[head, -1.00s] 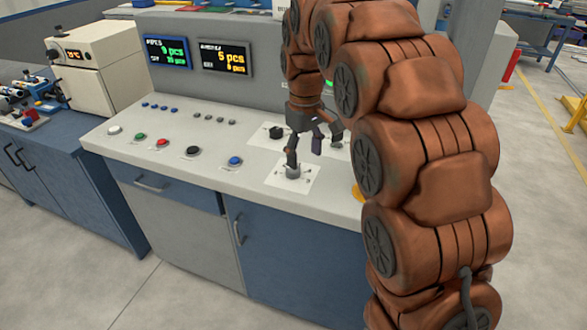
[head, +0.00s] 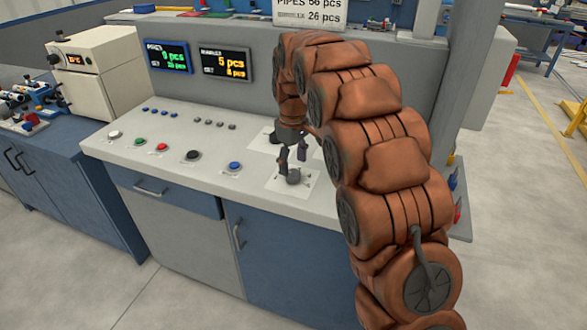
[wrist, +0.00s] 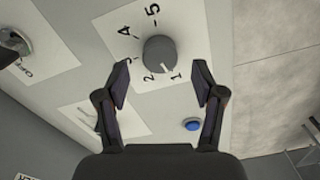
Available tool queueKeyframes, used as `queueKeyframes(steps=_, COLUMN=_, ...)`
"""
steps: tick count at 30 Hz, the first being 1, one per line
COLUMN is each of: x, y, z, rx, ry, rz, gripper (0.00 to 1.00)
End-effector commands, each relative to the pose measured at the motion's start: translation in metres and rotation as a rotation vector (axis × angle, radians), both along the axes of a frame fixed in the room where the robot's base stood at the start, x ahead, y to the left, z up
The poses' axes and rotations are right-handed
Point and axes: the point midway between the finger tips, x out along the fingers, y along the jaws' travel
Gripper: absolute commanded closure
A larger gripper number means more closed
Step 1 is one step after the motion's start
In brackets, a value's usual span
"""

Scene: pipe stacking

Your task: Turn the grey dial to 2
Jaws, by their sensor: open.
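The grey dial (wrist: 160,53) is a round knob on a white plate (wrist: 186,28) marked with the numbers 1 to 5. Its white mark points toward the 1, with the 2 beside it. In the head view the dial (head: 293,177) sits near the front right of the console, partly covered by my gripper. My gripper (head: 291,163) is open above and close to it. In the wrist view the fingers (wrist: 161,82) stand apart, with the dial between and slightly beyond their tips. I see no contact.
The console top (head: 130,148) carries a blue button (head: 235,166) and other buttons left of the dial. A black switch (head: 273,137) on another plate is behind the gripper. A key switch (wrist: 17,41) shows at the wrist view's upper left. Two displays stand at the back.

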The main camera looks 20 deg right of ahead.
Motion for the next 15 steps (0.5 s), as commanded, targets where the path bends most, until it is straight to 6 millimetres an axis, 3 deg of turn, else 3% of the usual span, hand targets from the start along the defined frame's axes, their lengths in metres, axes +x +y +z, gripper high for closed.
queueKeyframes(steps=7, x=-0.001, y=0.0, z=-0.024, rx=0.0, ry=0.002, rz=0.0, gripper=0.32)
queueKeyframes(steps=15, x=-0.001, y=0.0, z=-0.031, rx=0.0, ry=0.002, rz=0.0, gripper=0.32)
